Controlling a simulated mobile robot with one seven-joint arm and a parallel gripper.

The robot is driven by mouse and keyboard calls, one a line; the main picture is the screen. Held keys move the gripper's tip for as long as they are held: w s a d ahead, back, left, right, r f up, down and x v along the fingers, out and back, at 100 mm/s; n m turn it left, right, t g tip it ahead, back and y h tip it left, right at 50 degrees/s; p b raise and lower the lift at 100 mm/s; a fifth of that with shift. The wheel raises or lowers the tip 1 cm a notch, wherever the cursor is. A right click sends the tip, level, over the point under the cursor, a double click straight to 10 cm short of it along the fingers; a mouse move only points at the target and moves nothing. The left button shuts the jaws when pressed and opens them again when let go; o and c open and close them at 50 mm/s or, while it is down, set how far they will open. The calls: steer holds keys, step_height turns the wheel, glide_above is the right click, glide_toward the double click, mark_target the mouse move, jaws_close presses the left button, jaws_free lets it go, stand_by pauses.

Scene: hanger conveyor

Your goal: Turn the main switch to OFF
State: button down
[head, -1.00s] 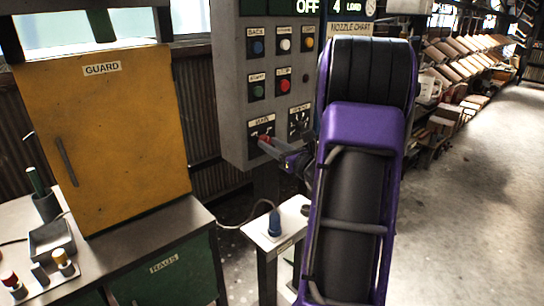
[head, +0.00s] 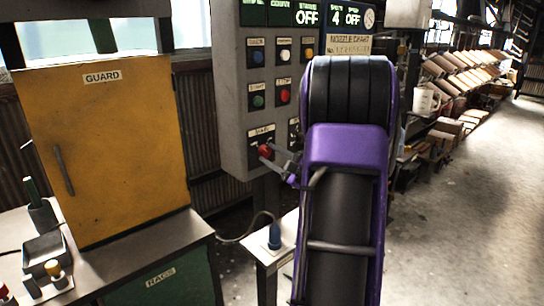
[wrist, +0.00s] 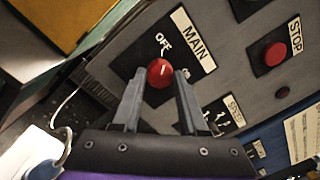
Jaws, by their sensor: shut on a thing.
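The main switch is a red round knob (wrist: 160,72) on a dark plate under the label MAIN, with the word OFF beside it in the wrist view. A short white mark on the knob appears to point toward OFF. In the head view the red knob (head: 265,150) sits low on the grey control panel (head: 228,100). My gripper (wrist: 160,77) is shut on the knob, one finger on each side. In the head view my gripper (head: 272,157) reaches it from the right, partly hidden by my purple arm.
A red stop button (wrist: 275,54) and a speed dial (wrist: 216,118) are near the knob. A yellow guard cabinet (head: 115,150) stands left. A small stand (head: 262,252) with a blue plug is below. The floor at right is clear.

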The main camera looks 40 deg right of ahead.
steer(key=shift+n, duration=0.9)
steer(key=shift+c, duration=2.2)
jaws_free()
steer(key=shift+s, duration=0.1)
steer(key=s+d+f, duration=0.1)
steer(key=s, duration=1.6)
steer(key=shift+d, duration=0.2)
